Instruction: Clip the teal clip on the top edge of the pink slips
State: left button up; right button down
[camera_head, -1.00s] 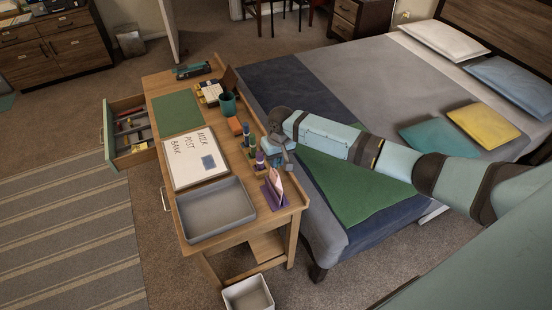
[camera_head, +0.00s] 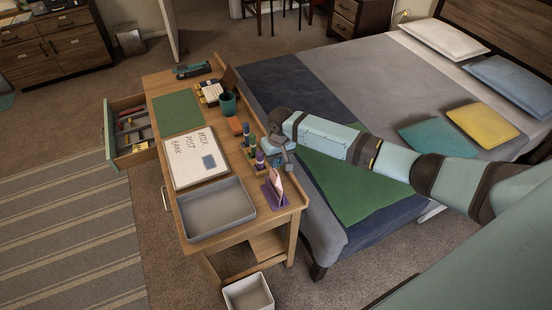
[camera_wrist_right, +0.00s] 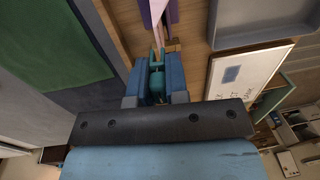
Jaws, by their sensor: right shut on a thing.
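The pink slips (camera_head: 277,183) stand upright in a purple holder (camera_head: 272,199) near the desk's right front edge. In the right wrist view the slips (camera_wrist_right: 156,18) show edge-on at the top. My right gripper (camera_head: 284,163) is just behind the slips, over the desk's right edge. In the wrist view its blue fingers (camera_wrist_right: 156,82) are shut on the teal clip (camera_wrist_right: 157,80). The clip's far end lies close to the near edge of the slips; I cannot tell whether they touch. The clip is hidden by the gripper in the head view. My left gripper is not in view.
A grey tray (camera_head: 217,229) and a white board with writing (camera_head: 187,170) lie left of the slips. Several small bottles (camera_head: 253,150) stand behind the slips along the desk's right side. An open drawer (camera_head: 128,152) juts out at left. The bed is close on the right.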

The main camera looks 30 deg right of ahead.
jog(key=shift+a+f, duration=0.2)
jog(key=shift+f, duration=1.35)
jog(key=c, duration=1.1)
grip_release()
jog(key=shift+o, duration=0.2)
jog(key=shift+r, duration=0.15)
notch_tip(320, 180, up, 14)
jog(key=d+b, duration=0.1)
jog(key=shift+d+f, duration=0.25)
